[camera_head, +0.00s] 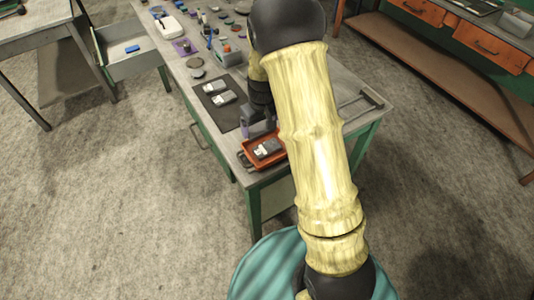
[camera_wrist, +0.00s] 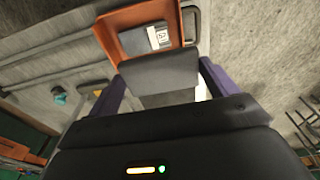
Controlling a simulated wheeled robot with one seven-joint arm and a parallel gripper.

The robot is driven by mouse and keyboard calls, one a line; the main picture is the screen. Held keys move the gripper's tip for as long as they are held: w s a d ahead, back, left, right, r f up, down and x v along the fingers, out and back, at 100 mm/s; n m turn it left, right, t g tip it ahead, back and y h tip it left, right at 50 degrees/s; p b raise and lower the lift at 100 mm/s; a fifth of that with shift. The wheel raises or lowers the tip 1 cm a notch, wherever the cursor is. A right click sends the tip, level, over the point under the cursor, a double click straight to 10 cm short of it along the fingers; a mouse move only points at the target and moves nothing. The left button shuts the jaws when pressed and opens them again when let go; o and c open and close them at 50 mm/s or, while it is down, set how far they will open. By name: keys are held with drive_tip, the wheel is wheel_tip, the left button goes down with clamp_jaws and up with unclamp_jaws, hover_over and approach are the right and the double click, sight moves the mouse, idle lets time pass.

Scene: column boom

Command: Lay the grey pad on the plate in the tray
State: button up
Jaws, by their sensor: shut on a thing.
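My gripper (camera_wrist: 160,72) has purple fingers and is shut on a grey pad (camera_wrist: 158,77), seen between the fingers in the wrist view. In the head view my gripper (camera_head: 262,127) is at the near end of the workbench, just behind the orange tray, and the held pad cannot be made out. The orange tray (camera_wrist: 106,36) lies beyond the pad in the wrist view; it also shows in the head view (camera_head: 247,157). Inside it is a dark grey flat piece (camera_wrist: 131,42) with a white labelled part, perhaps the plate. The pad's edge overlaps the tray in the picture; contact cannot be told.
A black mat (camera_head: 231,117) with two grey-and-white pieces lies on the workbench (camera_head: 177,72) behind the tray. Several small items crowd the bench's far end. A metal handle (camera_head: 362,103) lies at the right edge.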

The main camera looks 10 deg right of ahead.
idle(0.3)
drive_tip(key=p, duration=0.2)
hover_over(260, 151)
drive_tip(key=shift+s+f, duration=0.15)
drive_tip(key=shift+f, duration=1.3)
drive_tip(key=shift+s+f, duration=0.15)
drive_tip(key=shift+f, duration=1.25)
drive_tip(key=shift+f, duration=0.1)
drive_tip(key=shift+f, duration=2)
drive_tip(key=shift+f, duration=0.1)
drive_tip(key=o, duration=0.8)
drive_tip(key=shift+p, duration=0.3)
